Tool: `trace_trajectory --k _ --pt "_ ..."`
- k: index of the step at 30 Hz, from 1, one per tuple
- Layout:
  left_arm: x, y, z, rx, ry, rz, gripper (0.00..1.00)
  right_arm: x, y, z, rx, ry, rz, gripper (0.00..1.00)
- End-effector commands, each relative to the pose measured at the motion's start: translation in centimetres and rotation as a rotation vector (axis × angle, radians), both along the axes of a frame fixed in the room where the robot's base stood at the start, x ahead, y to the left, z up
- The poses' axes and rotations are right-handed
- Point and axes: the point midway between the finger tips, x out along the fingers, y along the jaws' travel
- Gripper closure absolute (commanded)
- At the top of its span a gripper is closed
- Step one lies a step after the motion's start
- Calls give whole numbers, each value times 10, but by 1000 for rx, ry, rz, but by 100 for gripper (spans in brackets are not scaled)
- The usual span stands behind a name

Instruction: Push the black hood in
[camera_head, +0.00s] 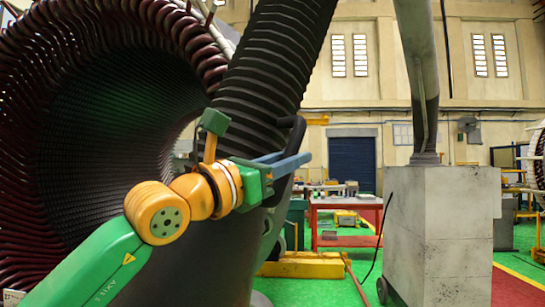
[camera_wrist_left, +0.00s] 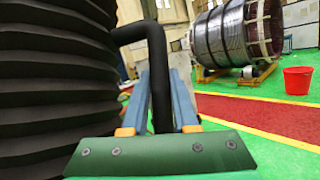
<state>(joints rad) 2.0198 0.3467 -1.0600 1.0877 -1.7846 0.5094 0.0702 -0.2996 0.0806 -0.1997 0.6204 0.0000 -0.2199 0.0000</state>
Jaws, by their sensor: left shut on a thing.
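The black hood (camera_head: 215,245) stands in the middle of the head view, in front of the opening of the big stator (camera_head: 60,110). A black ribbed hose (camera_head: 275,65) rises from it. A bent black handle (camera_head: 295,128) sticks out on the hood's right side. My left gripper (camera_head: 296,163) is shut on this handle. In the left wrist view the handle (camera_wrist_left: 158,75) runs down between the two blue fingers, with the ribbed hose (camera_wrist_left: 50,95) close on the left. My right gripper is not in view.
A grey box-shaped unit with a pipe (camera_head: 440,235) stands at the right. A red workbench (camera_head: 345,203) and a yellow block (camera_head: 302,265) are behind. A red bucket (camera_wrist_left: 297,80) and another wound cylinder (camera_wrist_left: 228,38) show in the wrist view. Green floor lies open between.

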Motion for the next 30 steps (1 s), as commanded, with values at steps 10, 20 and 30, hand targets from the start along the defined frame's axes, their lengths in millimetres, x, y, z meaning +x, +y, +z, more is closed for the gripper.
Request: trace_trajectory --k 10,20,30 --pt "-1 -1 1 -3 -7 -3 70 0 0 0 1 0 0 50" --pt "0 -1 -1 -1 -3 -1 43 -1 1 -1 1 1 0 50" --pt "-39 33 -23 -1 -7 -1 43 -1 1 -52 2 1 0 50"
